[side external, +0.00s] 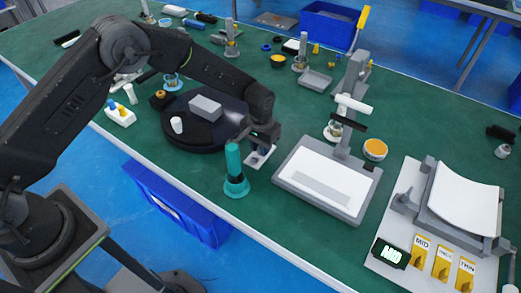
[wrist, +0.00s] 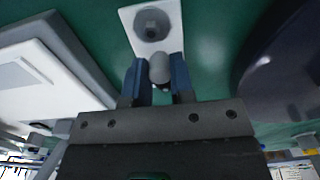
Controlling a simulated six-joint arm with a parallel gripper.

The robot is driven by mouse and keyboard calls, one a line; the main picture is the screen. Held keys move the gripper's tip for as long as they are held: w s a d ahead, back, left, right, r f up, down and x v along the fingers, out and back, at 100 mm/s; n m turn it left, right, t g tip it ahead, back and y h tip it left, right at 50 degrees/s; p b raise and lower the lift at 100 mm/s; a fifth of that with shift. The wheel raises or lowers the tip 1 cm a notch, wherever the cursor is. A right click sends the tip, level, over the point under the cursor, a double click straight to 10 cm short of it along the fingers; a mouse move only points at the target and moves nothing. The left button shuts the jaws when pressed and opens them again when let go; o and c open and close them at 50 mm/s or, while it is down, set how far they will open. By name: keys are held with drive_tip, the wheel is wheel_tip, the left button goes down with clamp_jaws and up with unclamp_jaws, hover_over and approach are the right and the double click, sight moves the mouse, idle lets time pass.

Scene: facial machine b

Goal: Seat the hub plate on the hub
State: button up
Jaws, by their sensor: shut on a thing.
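My gripper (side external: 264,142) is shut on a small white plate (side external: 258,159), which looks to be the hub plate, and holds it at the right of the round black turntable. In the wrist view the white plate (wrist: 140,13) carries a dark grey round socket or boss, and my gripper (wrist: 159,82) closes on a rounded grey knob (wrist: 160,67) near its close end. The black turntable (side external: 185,139) bears a grey block (side external: 205,107) and a small white cup (side external: 177,125). I cannot tell for certain which part is the hub.
A teal bottle-shaped thing (side external: 234,172) stands just in front of my gripper. A grey-framed machine with a white bed (side external: 318,195) lies to the right. Further right is a white board (side external: 427,272) with yellow labelled tags. Green table shows between the bottle and the machine.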

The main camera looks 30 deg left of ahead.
drive_tip(key=shift+c, duration=0.4)
wheel_tip(320, 180, up, 7)
drive_tip(key=shift+r, duration=0.1)
idle(1.3)
drive_tip(key=w+a+r+n, duration=0.1)
drive_tip(key=a+r+n, duration=0.2)
drive_tip(key=a+n, duration=0.6)
drive_tip(key=w+a+r+n, duration=0.2)
drive_tip(key=a+r+n, duration=0.2)
drive_tip(key=a+n, duration=0.5)
drive_tip(key=a, duration=0.5)
drive_tip(key=shift+f, duration=0.1)
drive_tip(key=shift+f, duration=3.25)
